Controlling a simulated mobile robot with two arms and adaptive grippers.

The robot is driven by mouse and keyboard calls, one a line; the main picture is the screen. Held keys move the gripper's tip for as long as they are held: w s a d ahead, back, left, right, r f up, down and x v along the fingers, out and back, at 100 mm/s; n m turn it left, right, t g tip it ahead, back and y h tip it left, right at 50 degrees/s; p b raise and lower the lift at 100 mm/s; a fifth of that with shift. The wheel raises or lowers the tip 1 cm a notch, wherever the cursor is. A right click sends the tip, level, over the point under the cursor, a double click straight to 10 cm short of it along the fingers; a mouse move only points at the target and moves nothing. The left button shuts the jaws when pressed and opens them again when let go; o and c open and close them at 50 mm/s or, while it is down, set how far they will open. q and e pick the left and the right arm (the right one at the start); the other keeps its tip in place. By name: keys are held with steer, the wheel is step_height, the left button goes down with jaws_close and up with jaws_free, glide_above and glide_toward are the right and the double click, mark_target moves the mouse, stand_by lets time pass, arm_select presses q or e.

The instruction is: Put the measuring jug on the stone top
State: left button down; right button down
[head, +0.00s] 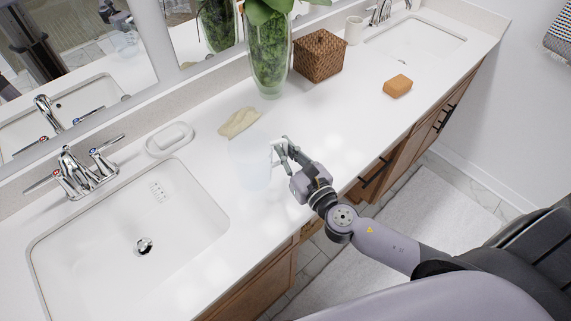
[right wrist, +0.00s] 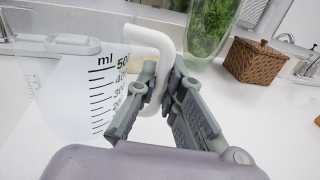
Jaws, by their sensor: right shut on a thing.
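The measuring jug (head: 249,165) is pale and translucent, hard to make out against the white stone top (head: 345,125). In the right wrist view the jug (right wrist: 75,92) shows black "ml" marks and a white handle (right wrist: 150,36). My right gripper (head: 283,153) is shut on that handle; its fingers (right wrist: 163,88) lie on both sides of it. The jug looks upright, over the counter between the left sink and the vase. I cannot tell whether its base touches the top. My left gripper is not in view.
A sink (head: 130,240) is left of the jug. A beige cloth or sponge (head: 239,122) and a soap dish (head: 170,139) lie behind it. A plant vase (head: 268,60), wicker box (head: 320,56) and orange sponge (head: 397,86) stand further right. The counter's middle right is clear.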

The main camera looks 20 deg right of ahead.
steer(key=shift+f, duration=0.4)
steer(key=shift+f+b, duration=0.8)
steer(key=shift+f, duration=1.15)
steer(key=shift+f, duration=0.15)
steer(key=c, duration=1.7)
jaws_free()
